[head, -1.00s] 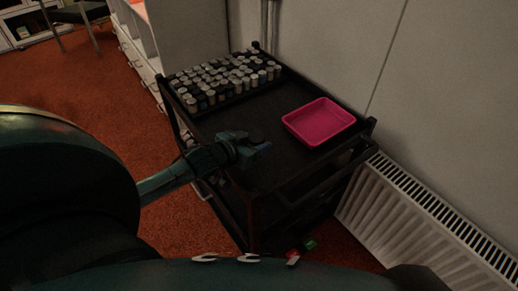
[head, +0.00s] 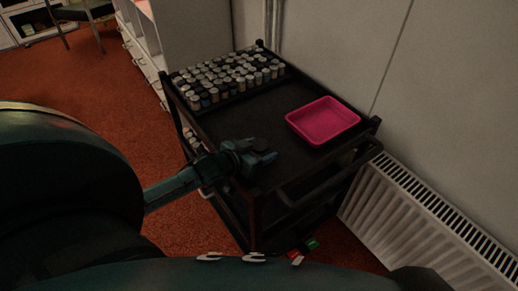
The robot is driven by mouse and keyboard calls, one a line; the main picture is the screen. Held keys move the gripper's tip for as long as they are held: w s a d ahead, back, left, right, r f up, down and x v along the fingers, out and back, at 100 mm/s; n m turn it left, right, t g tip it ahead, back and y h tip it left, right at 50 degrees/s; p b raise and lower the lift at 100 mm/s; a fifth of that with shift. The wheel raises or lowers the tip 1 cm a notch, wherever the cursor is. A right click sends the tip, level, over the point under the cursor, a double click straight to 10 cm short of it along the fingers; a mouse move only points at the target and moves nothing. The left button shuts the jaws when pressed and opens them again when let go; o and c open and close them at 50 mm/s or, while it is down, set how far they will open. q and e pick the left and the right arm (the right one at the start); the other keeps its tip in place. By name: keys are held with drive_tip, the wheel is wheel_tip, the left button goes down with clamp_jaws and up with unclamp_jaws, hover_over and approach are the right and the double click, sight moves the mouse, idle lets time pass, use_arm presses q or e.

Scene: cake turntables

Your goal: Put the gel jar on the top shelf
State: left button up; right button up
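A black trolley (head: 232,128) has a dark top shelf. Many small jars (head: 228,80) with white, grey and dark lids stand close together at the back left of that shelf. I cannot tell which one is the gel jar. My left gripper (head: 268,157) is over the near part of the top shelf, apart from the group of jars. Its fingers are dark and small, and I cannot tell whether they are open or shut. No jar shows between them. My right gripper is not in view.
A pink tray (head: 322,121), looking empty, sits at the right of the top shelf. The shelf's middle is bare. A white radiator (head: 410,215) and a wall stand close on the right.

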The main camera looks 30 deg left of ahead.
use_arm(q)
drive_tip(key=shift+r, duration=0.15)
drive_tip(key=p+v, duration=0.1)
drive_tip(key=v, duration=1.1)
drive_tip(key=shift+p, duration=0.4)
